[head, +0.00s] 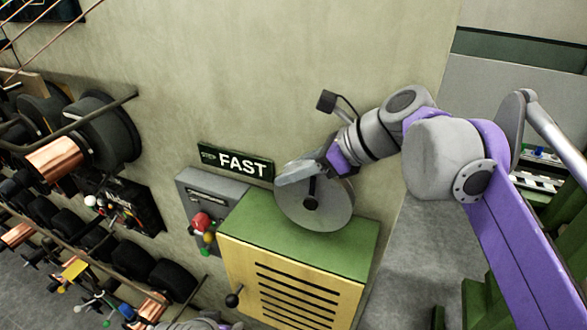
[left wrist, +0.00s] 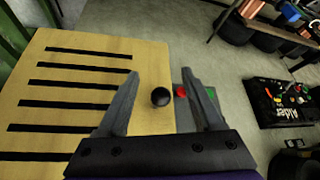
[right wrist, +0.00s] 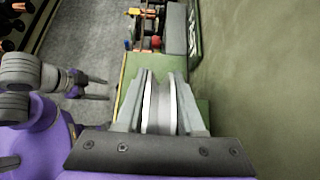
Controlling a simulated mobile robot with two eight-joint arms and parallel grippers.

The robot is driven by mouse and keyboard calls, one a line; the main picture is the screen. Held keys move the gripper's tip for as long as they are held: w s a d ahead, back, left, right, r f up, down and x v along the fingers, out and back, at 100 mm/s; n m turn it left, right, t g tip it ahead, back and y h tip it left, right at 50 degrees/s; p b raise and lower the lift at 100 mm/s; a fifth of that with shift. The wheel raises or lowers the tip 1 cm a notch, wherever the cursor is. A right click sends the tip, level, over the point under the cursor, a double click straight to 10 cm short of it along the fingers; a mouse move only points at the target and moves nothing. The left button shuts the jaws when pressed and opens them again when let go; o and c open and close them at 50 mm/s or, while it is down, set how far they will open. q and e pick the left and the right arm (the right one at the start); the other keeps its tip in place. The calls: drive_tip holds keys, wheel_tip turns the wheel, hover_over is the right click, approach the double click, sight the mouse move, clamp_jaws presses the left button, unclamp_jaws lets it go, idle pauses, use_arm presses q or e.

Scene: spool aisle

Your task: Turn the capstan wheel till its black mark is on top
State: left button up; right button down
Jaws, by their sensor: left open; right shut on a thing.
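The capstan wheel (head: 330,208) is a grey disc standing upright above the green top of the yellow cabinet. A dark strip runs from its hub up toward the top; its upper end is close under my gripper. My right gripper (head: 300,172) is shut on the wheel's upper rim. In the right wrist view the pale wheel (right wrist: 160,108) sits between its two fingers. My left gripper (left wrist: 161,75) is open and empty in front of the cabinet, with a black ball knob (left wrist: 160,97) showing between its fingers. The knob (head: 232,299) also shows on the cabinet's side in the head view.
The yellow slatted cabinet (head: 238,265) stands against the wall. Beside it is a grey box with a red button (head: 201,222), below a FAST sign (head: 237,162). Racks of spools (head: 100,130) fill the left. Grey floor (head: 410,250) is open at right.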

drive_tip(key=c, duration=0.5)
unclamp_jaws()
drive_tip(key=shift+d+r, duration=0.1)
drive_tip(key=v, duration=1)
drive_tip(key=shift+s+d+r, duration=0.1)
drive_tip(key=shift+d+r, duration=0.1)
drive_tip(key=shift+d, duration=0.05)
